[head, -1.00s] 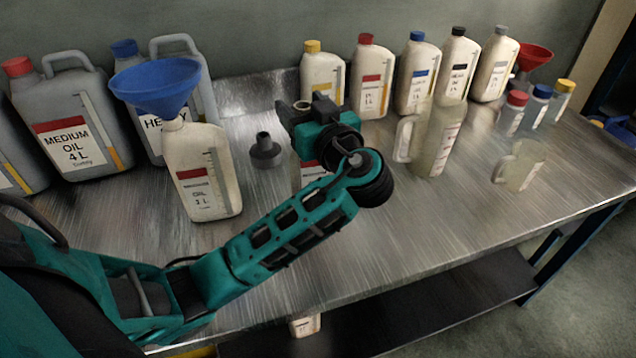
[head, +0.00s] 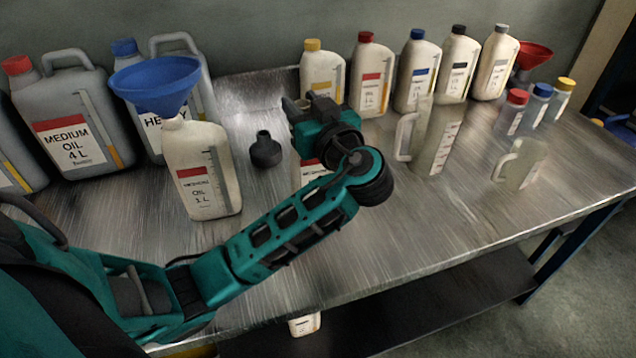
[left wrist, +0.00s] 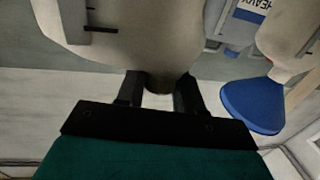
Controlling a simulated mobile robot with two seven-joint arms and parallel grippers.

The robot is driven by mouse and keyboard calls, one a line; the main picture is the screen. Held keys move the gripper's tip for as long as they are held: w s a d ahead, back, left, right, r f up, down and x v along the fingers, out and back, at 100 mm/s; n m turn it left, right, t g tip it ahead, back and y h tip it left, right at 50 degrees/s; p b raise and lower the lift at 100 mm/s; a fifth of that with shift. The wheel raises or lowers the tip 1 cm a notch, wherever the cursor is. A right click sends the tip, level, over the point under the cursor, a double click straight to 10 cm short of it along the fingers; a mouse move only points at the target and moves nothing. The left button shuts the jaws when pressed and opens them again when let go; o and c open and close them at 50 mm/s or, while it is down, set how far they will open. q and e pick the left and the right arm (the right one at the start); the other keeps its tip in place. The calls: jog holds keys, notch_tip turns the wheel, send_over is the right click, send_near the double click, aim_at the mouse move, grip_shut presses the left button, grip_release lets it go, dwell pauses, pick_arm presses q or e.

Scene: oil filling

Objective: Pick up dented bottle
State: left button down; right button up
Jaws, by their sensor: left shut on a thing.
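A pale bottle with a red label (head: 313,170) stands on the metal table, mostly hidden behind my left wrist in the head view. My left gripper (head: 306,108) is at its top. In the left wrist view, the pale bottle body (left wrist: 125,28) fills the upper middle, and its neck sits between the two dark fingers of my left gripper (left wrist: 160,90), which are shut on it. I cannot make out a dent on the visible part. My right gripper is not in view.
A similar bottle (head: 204,175) with a blue funnel (head: 157,85) in its neck stands to the left. A small dark funnel-like piece (head: 266,152) lies between them. Several capped bottles line the back. A clear jug (head: 436,140) stands to the right.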

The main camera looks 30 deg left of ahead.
pick_arm(q)
jog(key=shift+r, duration=0.15)
dwell(0.3)
notch_tip(320, 180, up, 20)
jog(key=p, duration=0.1)
dwell(1.0)
dwell(0.4)
